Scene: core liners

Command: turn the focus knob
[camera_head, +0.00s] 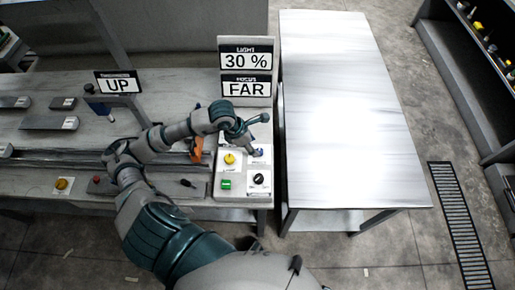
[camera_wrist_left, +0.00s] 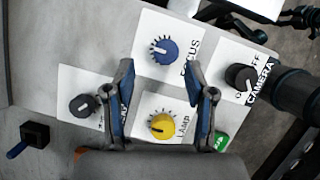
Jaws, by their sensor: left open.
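The focus knob (camera_wrist_left: 164,52) is a blue dial on a white plate labelled FOCUS, in the upper middle of the left wrist view. It also shows, partly covered, in the head view (camera_head: 258,152). My left gripper (camera_wrist_left: 160,80) is open and empty, with its two fingers spread. In the wrist view the knob lies just beyond the fingertips, between their lines; I cannot tell the height gap. In the head view my left gripper (camera_head: 254,134) hangs over the control panel. The focus sign (camera_head: 246,89) reads FAR. My right gripper is not in view.
A yellow lamp knob (camera_wrist_left: 162,125) lies between the fingers' lines, close to the focus knob. A black camera knob (camera_wrist_left: 241,77) is at right and a grey knob (camera_wrist_left: 83,106) at left. A green button (camera_head: 226,184) is near. The light sign (camera_head: 246,60) reads 30 %.

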